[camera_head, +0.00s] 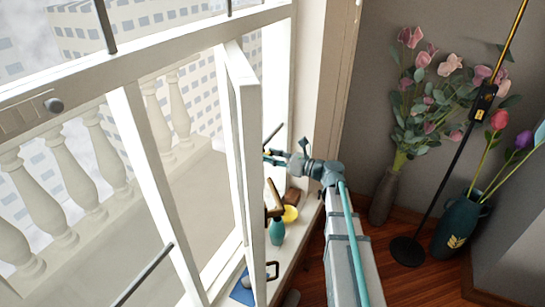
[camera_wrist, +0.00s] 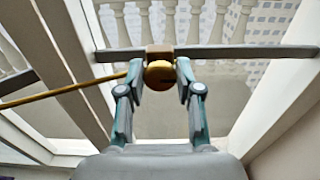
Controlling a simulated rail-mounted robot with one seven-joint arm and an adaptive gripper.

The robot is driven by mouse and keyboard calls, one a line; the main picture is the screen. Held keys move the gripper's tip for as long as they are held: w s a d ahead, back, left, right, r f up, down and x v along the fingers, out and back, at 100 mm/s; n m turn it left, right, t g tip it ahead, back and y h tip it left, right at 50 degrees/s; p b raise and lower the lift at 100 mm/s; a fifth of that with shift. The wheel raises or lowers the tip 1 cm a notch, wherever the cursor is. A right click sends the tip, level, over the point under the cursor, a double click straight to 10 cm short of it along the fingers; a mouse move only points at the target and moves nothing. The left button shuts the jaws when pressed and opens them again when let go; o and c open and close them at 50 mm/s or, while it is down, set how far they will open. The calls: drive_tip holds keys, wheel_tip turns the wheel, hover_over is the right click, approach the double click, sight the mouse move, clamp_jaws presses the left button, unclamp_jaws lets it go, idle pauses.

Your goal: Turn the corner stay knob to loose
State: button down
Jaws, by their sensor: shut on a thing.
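The knob (camera_wrist: 159,75) is a round golden ball with a small dark mark, in the middle of the wrist view. It sits in front of a brown block (camera_wrist: 159,51) on a dark grey bar (camera_wrist: 225,52). My gripper (camera_wrist: 158,68) has its two teal fingertips on either side of the knob, shut on it. In the head view my gripper (camera_head: 272,156) reaches from the right to the open window sash (camera_head: 245,120). The knob is too small or hidden to make out there. I cannot tell its turn setting.
A thin golden rod (camera_wrist: 65,92) runs left from near my fingers. On the sill are a teal vase (camera_head: 277,231), a yellow bowl (camera_head: 290,213) and a blue flat item (camera_head: 242,290). Flower vases (camera_head: 384,195) and a floor lamp (camera_head: 408,250) stand at the right.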

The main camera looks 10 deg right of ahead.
drive_tip(key=shift+f+n+b, duration=0.15)
drive_tip(key=shift+n+b, duration=0.15)
drive_tip(key=shift+b, duration=0.3)
drive_tip(key=shift+s+a+f+n+b, duration=0.1)
drive_tip(key=shift+n+b, duration=4.25)
drive_tip(key=shift+b, duration=1)
drive_tip(key=shift+s+a+n+b, duration=0.1)
drive_tip(key=shift+n+b, duration=4.25)
drive_tip(key=shift+b, duration=0.95)
drive_tip(key=c, duration=0.8)
unclamp_jaws()
drive_tip(key=shift+d, duration=0.1)
drive_tip(key=v, duration=1.2)
